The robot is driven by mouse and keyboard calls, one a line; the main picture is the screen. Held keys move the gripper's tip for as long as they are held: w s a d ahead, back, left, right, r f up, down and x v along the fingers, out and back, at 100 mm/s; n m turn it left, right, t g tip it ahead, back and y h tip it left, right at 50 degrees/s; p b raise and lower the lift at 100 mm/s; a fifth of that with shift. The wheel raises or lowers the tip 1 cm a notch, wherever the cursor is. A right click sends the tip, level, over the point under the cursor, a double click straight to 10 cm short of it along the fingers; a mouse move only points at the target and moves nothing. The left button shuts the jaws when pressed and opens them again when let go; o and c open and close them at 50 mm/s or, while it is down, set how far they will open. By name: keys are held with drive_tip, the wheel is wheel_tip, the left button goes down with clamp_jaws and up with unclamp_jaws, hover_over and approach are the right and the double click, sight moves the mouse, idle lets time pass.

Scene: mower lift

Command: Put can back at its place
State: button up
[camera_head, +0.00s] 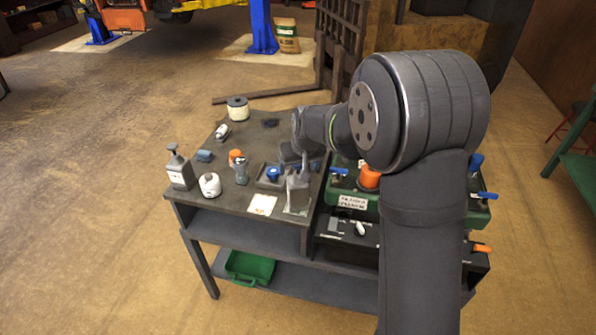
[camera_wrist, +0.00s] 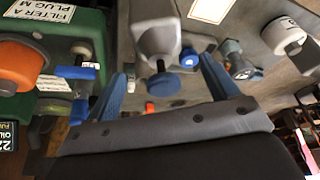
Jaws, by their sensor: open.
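A grey can (camera_head: 298,192) with a narrow top stands near the front right of the dark workbench (camera_head: 232,208), beside a pale label plate. In the wrist view, a grey body that looks like this can (camera_wrist: 157,28) is ahead of the jaws, its narrow end toward them. My gripper (camera_head: 300,160) is above and just behind the can in the head view. Its blue fingers (camera_wrist: 164,68) are spread apart, with nothing seen clamped between them. Whether a finger touches the can is unclear.
A green case (camera_head: 352,200) with an orange cap is on the right. A blue-knobbed part (camera_head: 272,174), an orange-topped bottle (camera_head: 238,166), a white canister (camera_head: 210,185), a pump bottle (camera_head: 180,168) and a filter (camera_head: 237,108) stand on the bench. A white sheet (camera_head: 262,205) lies at its front.

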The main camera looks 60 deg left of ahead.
drive_tip(key=v, duration=0.8)
drive_tip(key=shift+r, duration=0.35)
drive_tip(key=shift+d, duration=0.1)
wheel_tip(320, 180, up, 15)
drive_tip(key=shift+r, duration=0.25)
idle(1.4)
drive_tip(key=w+d, duration=1.1)
drive_tip(key=w, duration=0.2)
idle(0.7)
idle(1.2)
